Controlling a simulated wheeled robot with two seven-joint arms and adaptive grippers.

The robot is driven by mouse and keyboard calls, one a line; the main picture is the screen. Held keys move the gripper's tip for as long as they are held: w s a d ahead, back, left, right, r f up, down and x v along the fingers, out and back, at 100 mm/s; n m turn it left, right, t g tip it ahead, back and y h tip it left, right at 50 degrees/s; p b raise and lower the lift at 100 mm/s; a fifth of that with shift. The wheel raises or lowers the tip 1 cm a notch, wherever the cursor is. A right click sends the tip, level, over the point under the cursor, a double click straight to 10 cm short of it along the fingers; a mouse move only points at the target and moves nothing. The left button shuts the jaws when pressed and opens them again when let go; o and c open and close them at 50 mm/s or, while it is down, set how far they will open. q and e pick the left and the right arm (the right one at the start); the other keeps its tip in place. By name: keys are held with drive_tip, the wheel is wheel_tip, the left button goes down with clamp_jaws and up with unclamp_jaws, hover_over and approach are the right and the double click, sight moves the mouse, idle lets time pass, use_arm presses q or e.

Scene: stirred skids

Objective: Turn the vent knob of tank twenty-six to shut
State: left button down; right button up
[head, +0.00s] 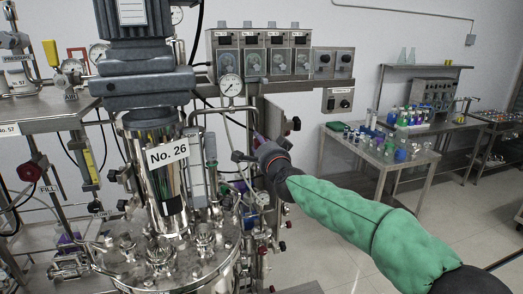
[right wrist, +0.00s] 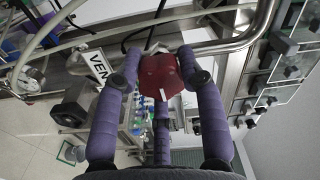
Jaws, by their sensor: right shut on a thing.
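Tank twenty-six (head: 190,270) is a shiny steel vessel with a "No. 26" label (head: 167,152), left of centre in the head view. My right gripper (head: 258,140) reaches in from the right to the pipework beside it. In the right wrist view, the purple fingers of my right gripper (right wrist: 160,75) are shut on a dark red knob (right wrist: 162,78) with a small white mark on its face. A "VENT" tag (right wrist: 98,66), partly covered by a finger, is beside the knob. In the head view the knob is hidden behind the gripper. My left gripper is not in view.
A pressure gauge (head: 230,85) and steel pipes stand close to the gripper. A steel bench (head: 385,155) with bottles stands at the right. Open floor lies between it and the tank.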

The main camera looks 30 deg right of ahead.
drive_tip(key=shift+w+a+f+m, duration=0.1)
drive_tip(key=shift+a+f+m, duration=0.1)
drive_tip(key=shift+f+m, duration=0.3)
drive_tip(key=shift+r, duration=0.1)
drive_tip(key=o, duration=1.2)
drive_tip(key=shift+a, duration=0.1)
drive_tip(key=shift+c, duration=0.2)
drive_tip(key=shift+r, duration=0.3)
drive_tip(key=v, duration=1.2)
drive_tip(key=shift+f, duration=0.1)
